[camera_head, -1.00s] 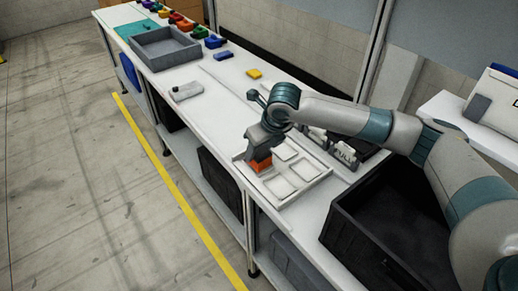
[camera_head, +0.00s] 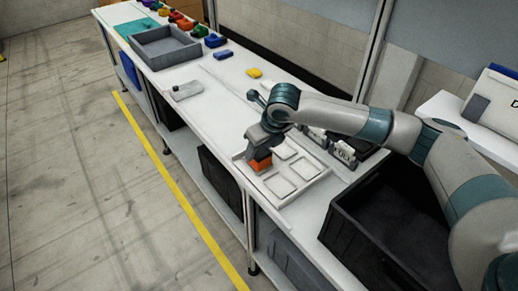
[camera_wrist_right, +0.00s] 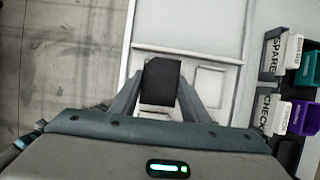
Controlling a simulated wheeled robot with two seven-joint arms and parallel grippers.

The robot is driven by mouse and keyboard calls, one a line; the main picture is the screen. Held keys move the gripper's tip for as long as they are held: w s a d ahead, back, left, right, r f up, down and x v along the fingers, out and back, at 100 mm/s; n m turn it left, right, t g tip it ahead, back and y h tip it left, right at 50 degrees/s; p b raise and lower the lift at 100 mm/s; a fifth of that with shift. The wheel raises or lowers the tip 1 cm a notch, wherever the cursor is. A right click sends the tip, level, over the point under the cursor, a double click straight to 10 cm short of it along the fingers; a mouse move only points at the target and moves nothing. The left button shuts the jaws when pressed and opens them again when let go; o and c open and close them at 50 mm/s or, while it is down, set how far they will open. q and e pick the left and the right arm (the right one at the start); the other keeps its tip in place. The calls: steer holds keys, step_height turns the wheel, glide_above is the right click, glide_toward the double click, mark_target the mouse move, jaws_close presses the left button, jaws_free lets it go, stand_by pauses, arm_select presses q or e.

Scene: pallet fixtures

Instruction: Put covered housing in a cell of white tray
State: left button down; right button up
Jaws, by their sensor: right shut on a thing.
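The covered housing is an orange block (camera_head: 261,163) with a black cover (camera_wrist_right: 160,82). My right gripper (camera_head: 262,150) is shut on it, with one finger on each side of the black cover in the right wrist view. The white tray (camera_head: 284,200) lies on the bench under the gripper and has several square cells. The housing is at the tray's far-left cell, low over it or in it; I cannot tell whether it touches the floor. The other cells in view look empty. The tray also shows in the right wrist view (camera_wrist_right: 208,78). My left gripper is not in view.
Small labelled bins (camera_head: 343,150) stand right behind the tray. A black crate (camera_head: 385,225) is to the right. A grey bin (camera_head: 165,48), a light grey part (camera_head: 187,91), a yellow block (camera_head: 254,73) and a blue block (camera_head: 223,55) lie farther along the bench. Bench between is clear.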

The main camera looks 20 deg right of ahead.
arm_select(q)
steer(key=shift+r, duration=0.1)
arm_select(e)
steer(key=shift+f, duration=0.65)
stand_by(0.6)
steer(key=o, duration=1.2)
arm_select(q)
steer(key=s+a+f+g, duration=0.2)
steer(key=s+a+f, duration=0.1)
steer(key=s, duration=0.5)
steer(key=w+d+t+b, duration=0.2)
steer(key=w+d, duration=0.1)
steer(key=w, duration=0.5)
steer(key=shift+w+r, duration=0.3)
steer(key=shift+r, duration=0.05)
arm_select(e)
steer(key=v, duration=1.7)
steer(key=shift+r, duration=0.25)
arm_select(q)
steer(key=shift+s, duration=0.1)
arm_select(e)
steer(key=shift+f, duration=0.1)
